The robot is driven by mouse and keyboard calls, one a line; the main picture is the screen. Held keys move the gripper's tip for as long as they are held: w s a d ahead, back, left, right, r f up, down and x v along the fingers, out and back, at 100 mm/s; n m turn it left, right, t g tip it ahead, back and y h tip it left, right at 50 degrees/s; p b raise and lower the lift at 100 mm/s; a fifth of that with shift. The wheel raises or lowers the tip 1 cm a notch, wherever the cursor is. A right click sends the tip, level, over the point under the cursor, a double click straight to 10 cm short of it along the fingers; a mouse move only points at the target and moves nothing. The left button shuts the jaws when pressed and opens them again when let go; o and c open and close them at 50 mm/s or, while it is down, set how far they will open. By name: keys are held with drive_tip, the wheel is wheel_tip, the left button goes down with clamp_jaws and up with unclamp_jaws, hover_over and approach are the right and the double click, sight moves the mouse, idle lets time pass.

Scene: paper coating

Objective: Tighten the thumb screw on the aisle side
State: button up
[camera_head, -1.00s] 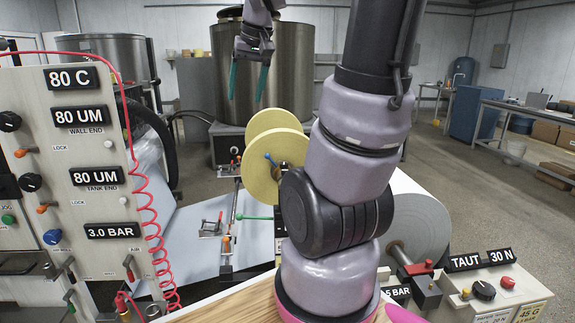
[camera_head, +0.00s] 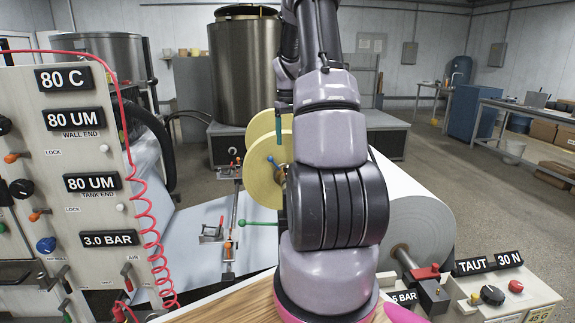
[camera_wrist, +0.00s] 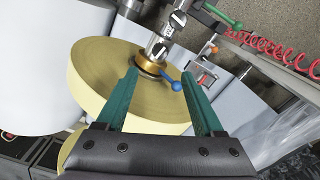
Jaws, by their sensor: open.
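The thumb screw (camera_wrist: 171,80) has a blue handle and sits on a brass collar (camera_wrist: 150,66) at the face of the near yellow roll (camera_wrist: 92,82). Its blue tip (camera_head: 270,158) also shows in the head view, by the roll's core. My gripper (camera_wrist: 160,76) is open and empty. Its two green fingers lie either side of the collar and blue handle in the wrist view. I cannot tell how far the fingertips are from the screw. In the head view one green finger (camera_head: 278,124) shows in front of the rolls; my arm hides much of the rest.
A control panel (camera_head: 82,215) with a coiled red hose (camera_head: 150,235) stands at the left. A green-ended lever (camera_head: 245,223) sticks out below the rolls. A large white roll (camera_head: 422,225) is at the right, beside the tension box (camera_head: 500,295).

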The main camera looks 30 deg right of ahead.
wheel_tip(320, 180, down, 11)
drive_tip(key=shift+r, duration=0.2)
idle(0.3)
clamp_jaws()
